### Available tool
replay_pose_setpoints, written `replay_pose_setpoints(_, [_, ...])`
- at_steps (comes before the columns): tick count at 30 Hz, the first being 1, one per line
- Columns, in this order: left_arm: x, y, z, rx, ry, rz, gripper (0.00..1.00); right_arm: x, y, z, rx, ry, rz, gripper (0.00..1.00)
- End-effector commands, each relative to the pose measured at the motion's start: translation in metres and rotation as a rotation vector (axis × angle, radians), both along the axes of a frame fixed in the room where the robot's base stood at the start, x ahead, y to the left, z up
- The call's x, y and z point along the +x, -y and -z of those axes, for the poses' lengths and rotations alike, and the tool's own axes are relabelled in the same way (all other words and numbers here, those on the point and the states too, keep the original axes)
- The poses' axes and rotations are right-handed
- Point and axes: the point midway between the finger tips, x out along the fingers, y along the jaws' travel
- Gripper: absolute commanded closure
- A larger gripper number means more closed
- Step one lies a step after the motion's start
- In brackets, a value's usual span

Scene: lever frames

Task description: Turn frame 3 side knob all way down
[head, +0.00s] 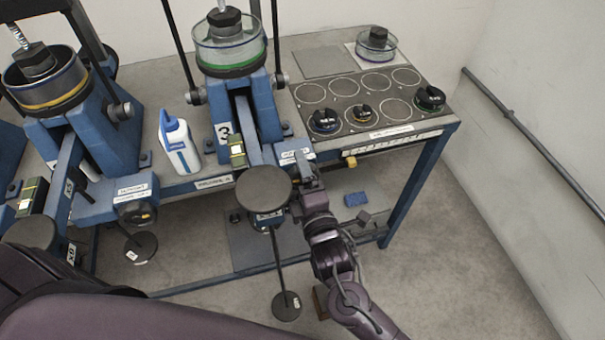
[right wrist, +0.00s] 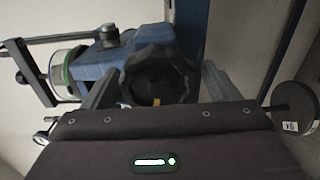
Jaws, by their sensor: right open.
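Frame 3 (head: 222,132) is a blue lever frame with a white "3" plate, a clear green-ringed cell on top and a lever reaching toward me. Its side knob (right wrist: 160,72), black and lobed with a small orange mark, fills the middle of the right wrist view; in the head view I cannot make it out behind my gripper. My right gripper (head: 303,172) is at the front right of frame 3. In the right wrist view its open fingers (right wrist: 158,88) stand on either side of the knob; I cannot tell whether they touch it. My left gripper is out of view.
A dark round pan (head: 265,187) is left of my right gripper, above a hanging rod with a disc weight (head: 286,306). Another blue frame (head: 95,125) and a white bottle (head: 180,145) stand to the left. A ringed tray (head: 345,112) lies right; the right floor is clear.

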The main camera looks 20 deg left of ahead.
Motion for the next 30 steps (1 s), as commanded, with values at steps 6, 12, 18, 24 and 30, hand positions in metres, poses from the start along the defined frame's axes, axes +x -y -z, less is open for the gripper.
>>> replay_pose_setpoints(6, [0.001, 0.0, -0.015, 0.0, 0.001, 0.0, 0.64, -0.012, 0.008, -0.003, -0.001, -0.003, 0.0, 0.18])
replay_pose_setpoints(12, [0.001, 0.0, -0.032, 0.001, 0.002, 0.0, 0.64, -0.033, 0.022, -0.004, 0.001, -0.003, -0.001, 0.18])
replay_pose_setpoints(18, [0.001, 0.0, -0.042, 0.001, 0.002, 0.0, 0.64, -0.047, 0.032, -0.002, 0.001, -0.002, 0.001, 0.18])
replay_pose_setpoints(24, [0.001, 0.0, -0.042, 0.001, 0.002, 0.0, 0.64, -0.05, 0.034, 0.0, 0.002, 0.0, 0.001, 0.18])
replay_pose_setpoints(30, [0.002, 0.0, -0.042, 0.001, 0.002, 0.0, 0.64, -0.05, 0.034, 0.0, 0.002, 0.0, 0.0, 0.18])
